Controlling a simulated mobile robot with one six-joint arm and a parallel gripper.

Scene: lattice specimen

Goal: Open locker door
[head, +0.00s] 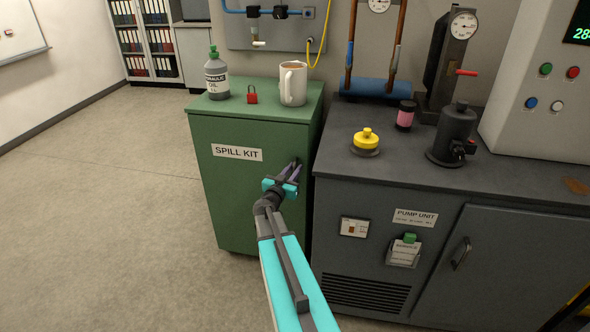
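The green locker (235,190) stands upright left of the grey pump unit, with a white "SPILL KIT" label (237,152) on its front. Its door looks shut, flush with the body. My gripper (293,167) is at the right side of the locker front, its fingers pointing at the door near its right edge. A small dark part, probably the handle, shows at the fingertips but is mostly hidden by them. I cannot tell whether the fingers touch it or have closed on it.
On the locker top stand a grey oil bottle (217,77), a red padlock (252,95) and a white mug (293,84). The pump unit (360,190) stands close on the right, with its own door handle (461,253). The floor (110,200) to the left is clear.

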